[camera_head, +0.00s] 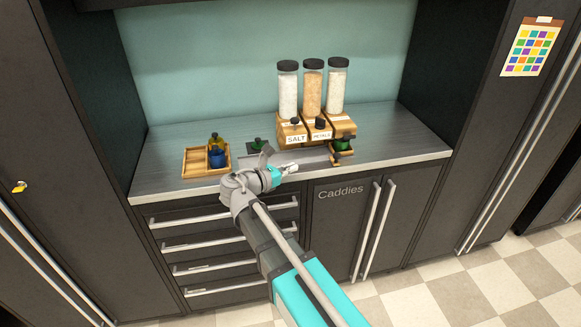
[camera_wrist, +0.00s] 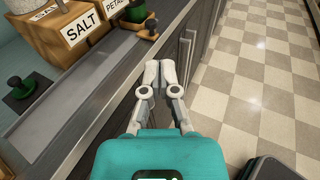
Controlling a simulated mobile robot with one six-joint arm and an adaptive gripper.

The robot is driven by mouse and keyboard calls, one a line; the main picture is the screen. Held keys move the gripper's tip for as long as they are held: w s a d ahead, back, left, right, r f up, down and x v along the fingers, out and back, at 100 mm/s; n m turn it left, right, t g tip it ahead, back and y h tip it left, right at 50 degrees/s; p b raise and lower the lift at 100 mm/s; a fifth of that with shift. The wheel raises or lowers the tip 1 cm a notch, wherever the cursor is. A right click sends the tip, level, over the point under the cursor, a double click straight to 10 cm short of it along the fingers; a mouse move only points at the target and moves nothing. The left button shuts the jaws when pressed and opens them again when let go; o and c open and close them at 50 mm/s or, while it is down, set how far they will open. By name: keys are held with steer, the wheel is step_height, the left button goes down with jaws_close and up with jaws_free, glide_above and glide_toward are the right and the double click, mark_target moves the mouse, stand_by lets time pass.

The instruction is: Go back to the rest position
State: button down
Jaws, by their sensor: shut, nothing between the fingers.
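My gripper (camera_head: 289,169) is at the front edge of the counter in the head view, in front of the dispensers and above the cabinet doors. In the wrist view, my gripper (camera_wrist: 159,66) has its two light fingers together, with nothing between them. It points along the counter's front edge, with the cabinet fronts and the floor beyond it. My teal and grey arm reaches up from the bottom right of the head view.
The counter (camera_head: 385,147) bears a wooden tray (camera_head: 194,161) with a blue and an amber item. Wooden dispensers (camera_head: 291,133) labelled SALT and PETALS stand behind my gripper. A green item with a black knob (camera_wrist: 20,87) sits on a dark plate.

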stand_by(0.4)
steer(key=s+d+f+m+g+y+p, duration=0.1)
steer(key=s+d+f+m+g+y, duration=0.4)
steer(key=d+m, duration=0.6)
steer(key=s+d+f+m+g+y+p, duration=0.1)
steer(key=s+d+f+m+g+y, duration=0.5)
steer(key=m, duration=0.9)
steer(key=s+d+f, duration=0.2)
steer(key=s+d, duration=0.1)
steer(key=d, duration=0.1)
steer(key=shift+d+f+m+y, duration=0.25)
steer(key=shift+d+m+y, duration=0.15)
